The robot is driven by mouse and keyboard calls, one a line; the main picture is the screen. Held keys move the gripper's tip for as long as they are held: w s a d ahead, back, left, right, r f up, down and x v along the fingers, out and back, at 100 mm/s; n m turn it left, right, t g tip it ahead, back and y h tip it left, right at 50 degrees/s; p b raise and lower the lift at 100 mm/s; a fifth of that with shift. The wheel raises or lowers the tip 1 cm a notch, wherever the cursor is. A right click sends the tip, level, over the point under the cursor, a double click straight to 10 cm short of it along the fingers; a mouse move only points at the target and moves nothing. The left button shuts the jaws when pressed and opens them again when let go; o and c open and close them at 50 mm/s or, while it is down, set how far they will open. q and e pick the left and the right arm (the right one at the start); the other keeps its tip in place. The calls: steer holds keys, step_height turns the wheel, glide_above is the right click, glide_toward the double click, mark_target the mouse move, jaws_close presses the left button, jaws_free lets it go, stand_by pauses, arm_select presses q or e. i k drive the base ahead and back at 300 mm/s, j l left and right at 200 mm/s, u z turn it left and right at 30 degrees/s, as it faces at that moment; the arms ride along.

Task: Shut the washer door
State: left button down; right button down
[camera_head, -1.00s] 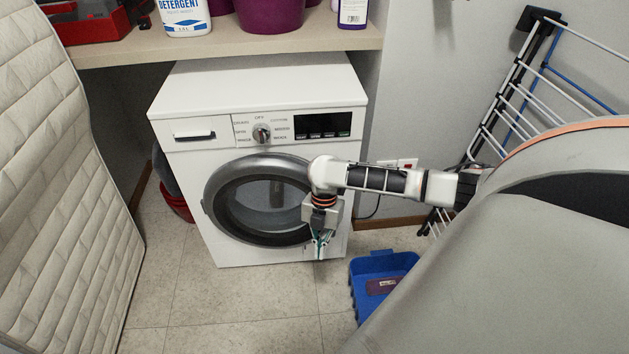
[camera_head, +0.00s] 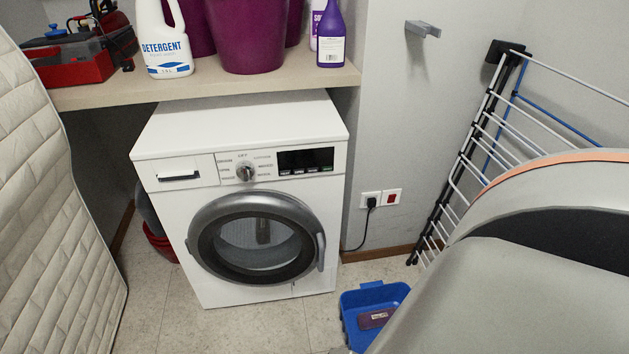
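The white washer (camera_head: 240,180) stands under the shelf. Its round door (camera_head: 256,238), with a grey rim and dark glass, lies against the washer's front and looks shut. Whether it is latched cannot be told. The door's grey handle (camera_head: 320,252) is on its right side. Neither of my grippers is in the head view.
A shelf (camera_head: 110,94) above the washer holds detergent (camera_head: 168,45), purple buckets and a red toolbox (camera_head: 75,65). A quilted mattress (camera_head: 50,190) leans at left. A drying rack (camera_head: 480,140) leans at right. A blue bin (camera_head: 352,332) stands on the floor.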

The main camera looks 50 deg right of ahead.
mark_target(207, 220)
steer(key=i+j, duration=0.1)
steer(key=j, duration=0.25)
steer(key=i+j, duration=0.1)
steer(key=j, duration=0.25)
steer(key=j+z, duration=0.1)
steer(key=z, duration=0.3)
steer(key=j+z, duration=0.1)
steer(key=z, duration=0.3)
steer(key=j+z, duration=0.1)
steer(key=z, duration=0.3)
steer(key=i+z, duration=0.35)
steer(key=i+j+z, duration=0.1)
steer(key=z, duration=0.2)
steer(key=i, duration=0.05)
